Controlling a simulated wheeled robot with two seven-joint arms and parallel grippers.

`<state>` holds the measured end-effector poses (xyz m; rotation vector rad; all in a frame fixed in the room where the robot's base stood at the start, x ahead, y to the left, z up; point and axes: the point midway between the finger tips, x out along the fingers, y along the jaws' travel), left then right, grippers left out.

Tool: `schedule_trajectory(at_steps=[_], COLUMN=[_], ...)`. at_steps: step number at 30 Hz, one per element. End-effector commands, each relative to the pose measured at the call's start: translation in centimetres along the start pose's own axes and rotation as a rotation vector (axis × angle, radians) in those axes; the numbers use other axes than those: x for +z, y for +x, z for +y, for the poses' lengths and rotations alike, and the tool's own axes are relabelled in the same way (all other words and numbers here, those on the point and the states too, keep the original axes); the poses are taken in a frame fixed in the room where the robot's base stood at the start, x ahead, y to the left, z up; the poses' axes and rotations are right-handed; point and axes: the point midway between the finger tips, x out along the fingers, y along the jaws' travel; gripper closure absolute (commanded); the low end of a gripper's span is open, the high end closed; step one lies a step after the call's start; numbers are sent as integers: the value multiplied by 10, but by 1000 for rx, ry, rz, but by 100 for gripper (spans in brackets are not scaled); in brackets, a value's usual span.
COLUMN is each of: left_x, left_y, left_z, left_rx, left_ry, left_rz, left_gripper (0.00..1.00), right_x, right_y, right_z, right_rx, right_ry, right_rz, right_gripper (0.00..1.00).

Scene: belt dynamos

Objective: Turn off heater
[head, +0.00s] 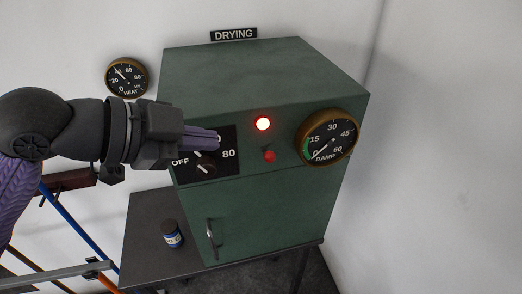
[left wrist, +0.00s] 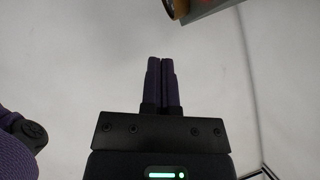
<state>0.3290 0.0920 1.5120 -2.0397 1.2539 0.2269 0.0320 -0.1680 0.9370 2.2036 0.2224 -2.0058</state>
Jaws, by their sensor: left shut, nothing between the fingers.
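The heater is a green cabinet (head: 270,200) under a sign that reads DRYING. A black plate (head: 229,166) on its front carries a dial knob (head: 205,163) with the marks OFF and 80 showing. The knob's white line slants, and my gripper hides part of the plate. A red lamp (head: 263,123) glows, with a small red switch (head: 269,156) below it. My left gripper (head: 217,138) is shut and empty, in front of the plate's top edge, just above the knob. Its purple fingers (left wrist: 161,82) are together in the left wrist view. My right gripper is not in view.
A HEAT gauge (head: 126,77) hangs on the wall at the left, and a DAMP gauge (head: 328,137) sits on the cabinet's right front. A small dark jar (head: 172,234) stands on the dark table (head: 143,225), near the cabinet's door handle (head: 211,240).

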Motion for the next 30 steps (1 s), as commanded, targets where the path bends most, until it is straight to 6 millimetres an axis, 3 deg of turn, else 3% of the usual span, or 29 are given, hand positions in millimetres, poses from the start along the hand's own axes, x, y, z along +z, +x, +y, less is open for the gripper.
schedule_trajectory(at_steps=[10, 23, 30], left_x=[-1, -2, 24], left_y=[10, 101, 125], left_z=[-1, 0, 0], left_rx=[1, 3, 1], left_ry=[-7, -8, -7], left_rz=[3, 1, -2], left_gripper=[100, 100, 100], right_x=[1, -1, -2], right_y=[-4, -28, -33], right_z=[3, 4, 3], right_rx=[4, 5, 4], right_ry=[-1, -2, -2], right_rz=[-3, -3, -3], right_gripper=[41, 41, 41])
